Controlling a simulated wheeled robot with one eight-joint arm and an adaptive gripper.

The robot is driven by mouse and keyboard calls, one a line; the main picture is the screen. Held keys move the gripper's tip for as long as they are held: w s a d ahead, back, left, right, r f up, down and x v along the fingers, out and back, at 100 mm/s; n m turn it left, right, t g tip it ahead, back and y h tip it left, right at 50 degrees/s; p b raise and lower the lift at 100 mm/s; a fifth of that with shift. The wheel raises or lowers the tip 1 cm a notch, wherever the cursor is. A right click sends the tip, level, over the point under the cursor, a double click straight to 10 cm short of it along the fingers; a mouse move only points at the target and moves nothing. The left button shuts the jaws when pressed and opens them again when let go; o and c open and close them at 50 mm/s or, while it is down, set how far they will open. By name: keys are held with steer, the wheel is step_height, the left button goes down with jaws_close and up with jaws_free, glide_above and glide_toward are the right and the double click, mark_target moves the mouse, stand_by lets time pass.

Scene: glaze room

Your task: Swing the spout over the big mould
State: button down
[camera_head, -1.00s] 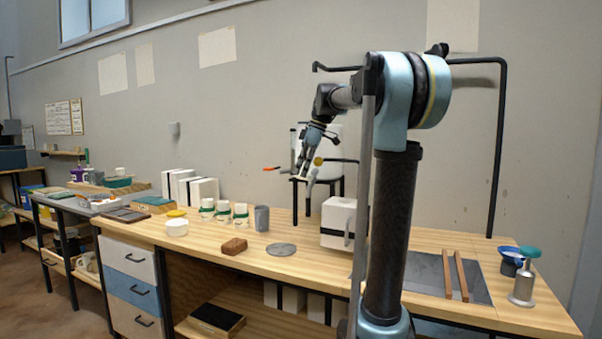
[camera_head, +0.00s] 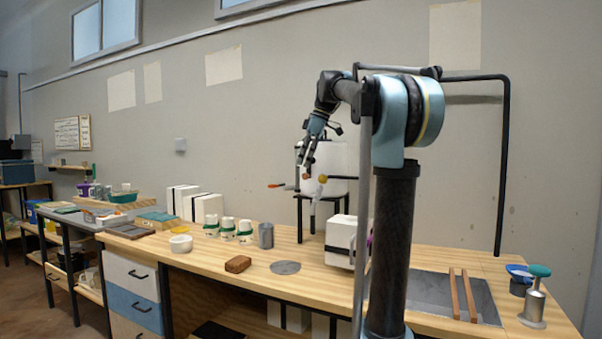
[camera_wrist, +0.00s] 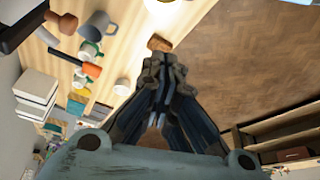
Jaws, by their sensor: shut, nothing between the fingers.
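A white tank (camera_head: 338,160) stands on a dark stand at the back of the bench. A pale spout (camera_head: 315,205) with a yellow ball (camera_head: 323,178) hangs at its front, and an orange-tipped lever (camera_head: 276,185) sticks out to the left. A large white block with a dark strap, seemingly the big mould (camera_head: 341,242), stands on the bench below and right of the spout, partly hidden by my arm. My gripper (camera_head: 307,168) is shut and empty, pointing down in front of the tank near the spout's top; contact cannot be told. Its shut fingers fill the middle of the wrist view.
The bench front is mostly clear.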

steer(key=a+n+g+h, duration=0.1)
steer(key=a+h, duration=0.5)
steer(key=a, duration=0.1)
steer(key=h, duration=0.2)
glide_toward(316, 201)
steer(key=a+f, duration=0.4)
steer(key=f, duration=0.1)
steer(key=shift+w+d, duration=0.2)
steer(key=shift+d, duration=0.9)
steer(key=shift+s, duration=0.1)
